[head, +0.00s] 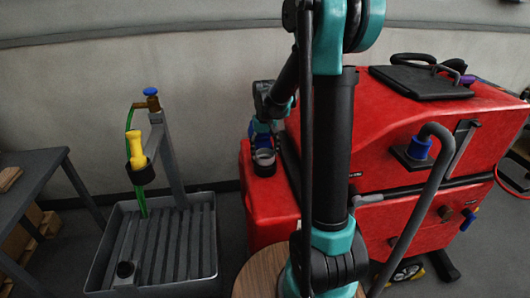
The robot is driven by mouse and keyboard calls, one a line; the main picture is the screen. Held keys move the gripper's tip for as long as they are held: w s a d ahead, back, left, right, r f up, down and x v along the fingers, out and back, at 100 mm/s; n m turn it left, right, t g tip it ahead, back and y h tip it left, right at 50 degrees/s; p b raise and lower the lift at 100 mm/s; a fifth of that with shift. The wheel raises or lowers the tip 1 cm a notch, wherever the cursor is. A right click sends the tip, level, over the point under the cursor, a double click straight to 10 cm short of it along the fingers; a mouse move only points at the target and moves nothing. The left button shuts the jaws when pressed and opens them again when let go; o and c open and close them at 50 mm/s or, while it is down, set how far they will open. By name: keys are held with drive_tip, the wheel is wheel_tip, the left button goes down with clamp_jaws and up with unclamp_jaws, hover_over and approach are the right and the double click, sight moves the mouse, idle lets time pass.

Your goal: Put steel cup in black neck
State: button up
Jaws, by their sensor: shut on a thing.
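My gripper (262,139) points down over the low red ledge at the left of the red scrubber. It is shut on the steel cup (263,154), a small grey rim just under the fingers. The black neck (263,169) is a short dark ring on the ledge, directly below the cup in the picture. The cup overlaps the neck's opening, but I cannot tell whether it sits inside or hovers just above. My gripper and the cup are small here, so the finger contact is not clear.
The red scrubber (400,120) fills the right, with a black lid (422,82) on top and a grey bent hose (440,140) in front. A slatted grey tray (165,245) with a tap post stands left. A dark table (30,190) is at far left.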

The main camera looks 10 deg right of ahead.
drive_tip(key=o, duration=1.3)
drive_tip(key=shift+f, duration=0.15)
wheel_tip(320, 180, up, 12)
drive_tip(key=s+d+f+t, duration=0.1)
drive_tip(key=s+f, duration=0.3)
drive_tip(key=s, duration=0.3)
drive_tip(key=s+d+f+t, duration=0.1)
drive_tip(key=s+f, duration=0.4)
drive_tip(key=s, duration=0.2)
drive_tip(key=s+d+f+t, duration=0.2)
drive_tip(key=s+f, duration=0.3)
drive_tip(key=s, duration=0.3)
drive_tip(key=shift+f, duration=0.1)
